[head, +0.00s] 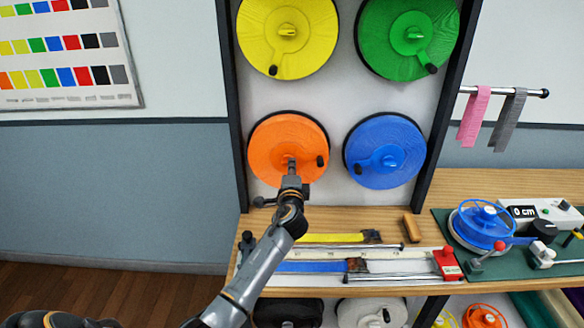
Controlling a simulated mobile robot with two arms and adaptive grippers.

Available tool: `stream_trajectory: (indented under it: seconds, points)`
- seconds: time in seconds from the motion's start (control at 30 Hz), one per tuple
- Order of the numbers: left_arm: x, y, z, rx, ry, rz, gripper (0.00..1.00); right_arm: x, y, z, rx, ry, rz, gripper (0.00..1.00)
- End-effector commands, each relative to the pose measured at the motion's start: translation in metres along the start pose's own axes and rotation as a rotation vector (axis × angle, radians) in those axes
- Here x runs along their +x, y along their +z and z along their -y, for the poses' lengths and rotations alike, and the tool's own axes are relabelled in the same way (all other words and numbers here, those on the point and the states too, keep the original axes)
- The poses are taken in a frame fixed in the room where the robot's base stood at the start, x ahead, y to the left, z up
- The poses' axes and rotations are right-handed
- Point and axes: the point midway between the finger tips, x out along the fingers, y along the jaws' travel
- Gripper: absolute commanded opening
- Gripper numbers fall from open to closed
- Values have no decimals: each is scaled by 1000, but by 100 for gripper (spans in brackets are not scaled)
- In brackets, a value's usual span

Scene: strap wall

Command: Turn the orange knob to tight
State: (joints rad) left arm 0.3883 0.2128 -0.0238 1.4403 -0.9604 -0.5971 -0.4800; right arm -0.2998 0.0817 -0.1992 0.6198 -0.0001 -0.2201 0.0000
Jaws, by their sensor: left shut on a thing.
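The orange spool (268,148) hangs on the wall panel, lower left of a group of spools. A black-tipped crank handle (321,161) sticks out at its right side. The orange knob (290,160) is at the spool's centre, mostly hidden by my gripper. My left gripper (291,168) comes up from below and is shut on the orange knob. The knob's exact angle and any tight mark cannot be made out. My right gripper is not in view.
Yellow (262,32), green (385,35) and blue (365,155) spools hang around the orange one. Dark posts flank the panel. Below, a wooden bench (385,218) carries strap pieces, a red-ended bar (447,264) and a blue reel (482,216) on a green mat.

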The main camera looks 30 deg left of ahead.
Motion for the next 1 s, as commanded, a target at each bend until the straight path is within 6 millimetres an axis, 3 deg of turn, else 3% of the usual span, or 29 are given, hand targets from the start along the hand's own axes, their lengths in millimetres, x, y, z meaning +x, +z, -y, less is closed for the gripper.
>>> stream_trajectory:
  seconds: [0.37,0.4,0.5,0.83,1.0]
  points:
    - [1,2,3,7,-6,3,0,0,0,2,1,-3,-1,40]
    - [1,2,3,7,-6,3,17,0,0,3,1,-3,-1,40]
    - [1,2,3,6,-5,3,34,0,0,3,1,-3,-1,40]
    - [-2,0,1,4,-2,0,34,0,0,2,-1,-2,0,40]
    - [-22,0,-1,4,-1,-1,34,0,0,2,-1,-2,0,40]
